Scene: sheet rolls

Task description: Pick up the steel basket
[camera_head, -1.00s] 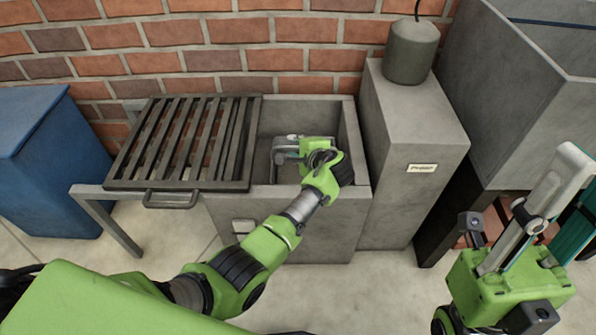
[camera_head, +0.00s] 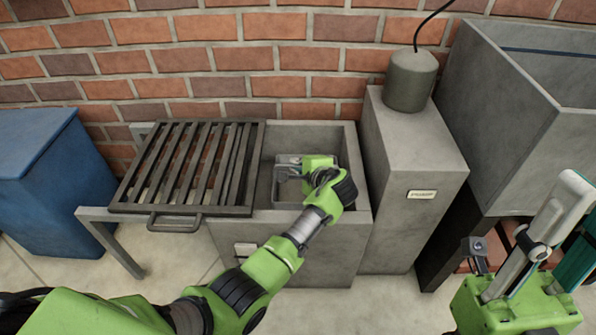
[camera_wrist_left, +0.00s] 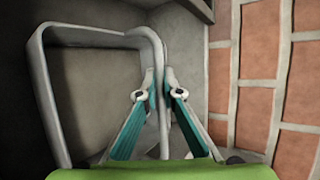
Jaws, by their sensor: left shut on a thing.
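How far the basket is from the trough floor cannot be told.
A dark slatted grate (camera_head: 190,165) with a front handle covers the left of the trough bench. A grey pedestal (camera_head: 415,180) bearing a canister (camera_head: 410,82) stands close on the right. A large grey bin (camera_head: 520,110) and a blue box (camera_head: 45,180) flank these. A brick wall closes the back.

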